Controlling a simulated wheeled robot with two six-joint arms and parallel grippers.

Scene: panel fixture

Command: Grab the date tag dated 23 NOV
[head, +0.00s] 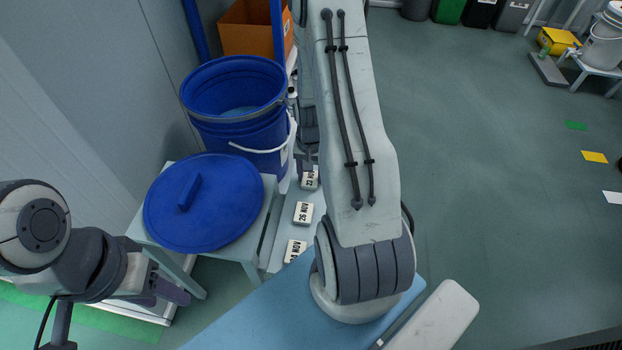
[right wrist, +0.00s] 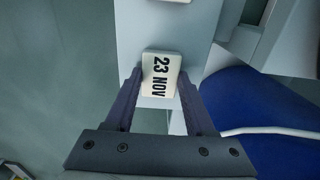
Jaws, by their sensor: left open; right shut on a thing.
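The 23 NOV date tag (right wrist: 161,72) is a small white block with black lettering. In the right wrist view it sits between the two fingers of my right gripper (right wrist: 160,78), which is shut on it. In the head view the tag (head: 310,180) lies at the far end of a row on a narrow pale shelf. The 26 NOV tag (head: 303,213) is nearer. Another NOV tag (head: 295,250) is nearest, its day partly unreadable. My left gripper (head: 172,292) is open and empty at lower left, away from the tags.
A blue bucket (head: 238,135) stands left of the tag row. A round blue lid (head: 215,225) lies on a pale stool (head: 253,236). An orange box (head: 245,32) is behind. Open green floor (head: 490,180) lies to the right.

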